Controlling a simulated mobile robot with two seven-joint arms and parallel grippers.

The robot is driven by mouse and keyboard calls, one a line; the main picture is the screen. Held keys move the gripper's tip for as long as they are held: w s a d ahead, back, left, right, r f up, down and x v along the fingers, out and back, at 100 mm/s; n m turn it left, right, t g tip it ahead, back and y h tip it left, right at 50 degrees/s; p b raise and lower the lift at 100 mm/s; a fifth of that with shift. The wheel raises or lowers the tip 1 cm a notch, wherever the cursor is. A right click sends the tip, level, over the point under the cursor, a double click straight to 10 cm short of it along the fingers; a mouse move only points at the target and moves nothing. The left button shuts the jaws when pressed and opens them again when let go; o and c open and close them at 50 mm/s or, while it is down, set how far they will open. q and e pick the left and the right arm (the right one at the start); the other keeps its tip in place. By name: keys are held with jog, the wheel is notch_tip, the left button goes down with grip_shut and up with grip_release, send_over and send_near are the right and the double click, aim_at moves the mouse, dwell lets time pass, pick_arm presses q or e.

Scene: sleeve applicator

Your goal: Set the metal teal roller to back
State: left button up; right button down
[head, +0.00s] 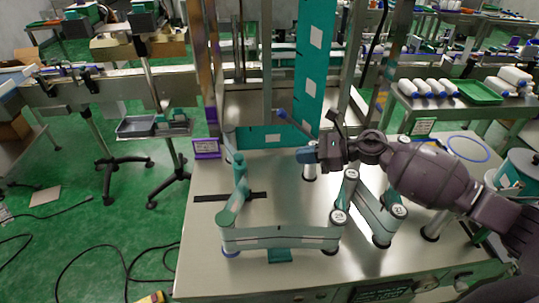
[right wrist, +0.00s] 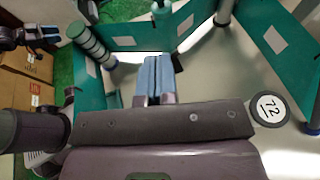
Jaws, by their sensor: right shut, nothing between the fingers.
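A teal upright roller or post (head: 239,172) stands on the left part of the metal worktop, beside a dark slot. A teal cylinder with banded sections shows at upper left in the right wrist view (right wrist: 90,42); I cannot tell for sure that it is the same one. My right gripper (head: 303,155) reaches in from the right over the middle of the worktop. Its blue fingers (right wrist: 160,75) are shut and empty, apart from the rollers in the wrist view. A silver post (head: 310,172) stands just below the gripper in the head view.
A teal band (head: 280,238) runs along the front between posts. Capped rollers (head: 338,216) stand right of centre, with teal panels (head: 375,215) between them. A tall teal sheet (head: 315,60) rises behind. The worktop (head: 285,190) is bare at centre.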

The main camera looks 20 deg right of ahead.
pick_arm(q)
notch_tip(320, 180, up, 3)
jog(key=p, duration=0.2)
jog(key=shift+w+p, duration=0.15)
jog(key=shift+p, duration=0.2)
pick_arm(e)
jog(key=r+x, duration=0.1)
jog(key=x, duration=1.2)
jog(key=shift+w+a, duration=0.25)
jog(key=shift+a, duration=0.1)
jog(key=shift+a, duration=0.1)
pick_arm(q)
jog(key=shift+w+d+b, duration=0.15)
jog(key=shift+w+b, duration=0.3)
pick_arm(e)
jog(key=w+a, duration=0.2)
jog(key=a, duration=0.9)
pick_arm(q)
jog(key=shift+s, duration=0.1)
jog(key=shift+f, duration=0.4)
pick_arm(e)
jog(key=v, duration=1.1)
